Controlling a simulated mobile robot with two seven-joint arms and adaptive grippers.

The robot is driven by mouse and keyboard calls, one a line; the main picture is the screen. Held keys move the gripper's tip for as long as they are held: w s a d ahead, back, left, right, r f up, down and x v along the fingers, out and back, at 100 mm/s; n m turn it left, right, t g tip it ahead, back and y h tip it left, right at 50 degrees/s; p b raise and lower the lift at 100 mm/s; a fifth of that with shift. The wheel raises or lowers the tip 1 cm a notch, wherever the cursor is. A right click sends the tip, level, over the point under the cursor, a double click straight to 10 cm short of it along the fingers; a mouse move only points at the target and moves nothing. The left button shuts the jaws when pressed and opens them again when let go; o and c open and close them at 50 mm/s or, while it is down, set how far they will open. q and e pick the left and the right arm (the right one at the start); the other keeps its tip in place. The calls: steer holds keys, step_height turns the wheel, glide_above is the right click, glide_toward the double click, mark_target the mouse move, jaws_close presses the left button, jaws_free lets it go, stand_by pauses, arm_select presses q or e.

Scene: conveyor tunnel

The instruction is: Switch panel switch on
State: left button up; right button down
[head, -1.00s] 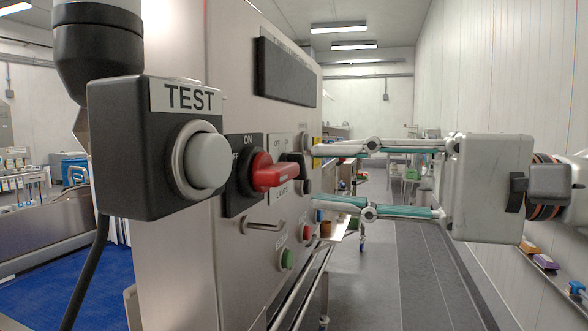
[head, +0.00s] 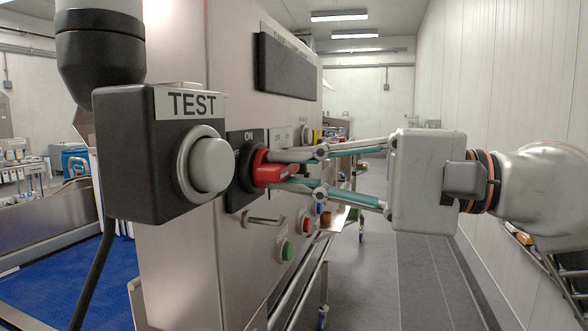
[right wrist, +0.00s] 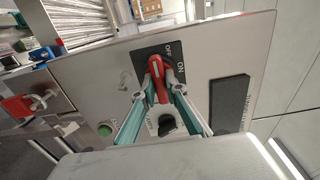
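The panel switch is a red rotary handle (head: 278,174) on a black plate marked ON and OFF, on the steel cabinet's panel (head: 225,65). Its bar lies level, in line with the OFF mark, with ON above it. In the right wrist view the red handle (right wrist: 156,78) shows between the two fingers. My right gripper (head: 277,170) has one finger above the bar and one below, drawn in close against it. It looks shut on the handle, though the contact itself is partly hidden. My left gripper is not in view.
A black box with a grey TEST button (head: 208,165) juts out at left, near the switch. Below are a metal pull handle (head: 265,220), a green button (head: 287,250) and a red button (head: 304,225). A black knob (right wrist: 168,124) sits beside the switch. The grey aisle at right is clear.

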steer(key=m+b, duration=0.1)
steer(key=m, duration=0.4)
steer(key=shift+m, duration=0.4)
steer(key=m, duration=1.2)
steer(key=shift+p, duration=0.4)
steer(key=c, duration=2)
jaws_free()
steer(key=shift+c, duration=0.2)
